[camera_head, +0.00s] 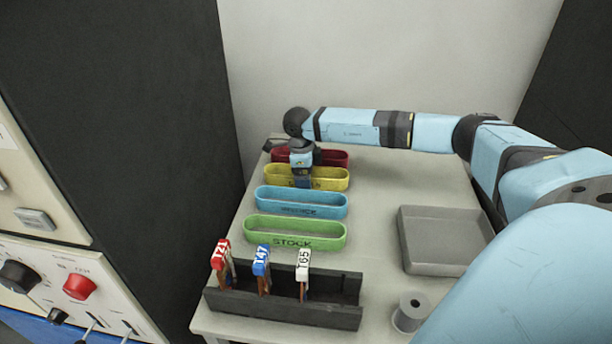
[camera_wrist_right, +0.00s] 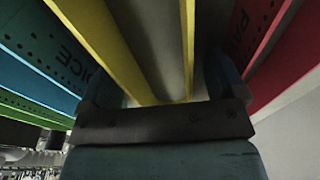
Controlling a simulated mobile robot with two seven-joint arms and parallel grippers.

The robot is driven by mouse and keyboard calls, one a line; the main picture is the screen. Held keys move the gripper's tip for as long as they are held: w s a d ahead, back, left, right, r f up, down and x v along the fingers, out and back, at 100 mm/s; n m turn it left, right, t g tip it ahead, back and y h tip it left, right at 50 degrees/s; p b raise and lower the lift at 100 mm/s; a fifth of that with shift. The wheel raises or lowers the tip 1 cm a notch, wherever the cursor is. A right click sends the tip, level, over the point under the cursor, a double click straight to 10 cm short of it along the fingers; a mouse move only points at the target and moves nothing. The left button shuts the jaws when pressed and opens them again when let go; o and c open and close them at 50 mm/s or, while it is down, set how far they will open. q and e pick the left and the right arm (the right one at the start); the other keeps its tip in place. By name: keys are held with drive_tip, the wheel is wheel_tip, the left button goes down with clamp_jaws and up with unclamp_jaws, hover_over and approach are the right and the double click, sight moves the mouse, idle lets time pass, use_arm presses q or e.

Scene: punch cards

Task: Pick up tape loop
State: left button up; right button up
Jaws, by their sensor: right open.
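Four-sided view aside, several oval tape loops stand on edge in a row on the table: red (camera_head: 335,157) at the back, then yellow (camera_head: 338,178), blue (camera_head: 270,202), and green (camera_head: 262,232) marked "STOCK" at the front. My right gripper (camera_head: 302,181) points down at the yellow loop and hides part of it. In the right wrist view, the yellow loop (camera_wrist_right: 122,55) runs between the open fingers (camera_wrist_right: 168,80), with the blue loop (camera_wrist_right: 35,50) on the left and the red loop (camera_wrist_right: 287,55) on the right. Contact cannot be told. My left gripper is out of view.
A dark rack (camera_head: 335,316) holds red, blue and white tagged pieces at the front. A grey tray (camera_head: 440,262) and a grey roll (camera_head: 408,316) are on the right. A control panel (camera_head: 50,290) stands at left.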

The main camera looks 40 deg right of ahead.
drive_tip(key=shift+r, duration=0.1)
drive_tip(key=shift+c, duration=0.5)
drive_tip(key=c, duration=0.9)
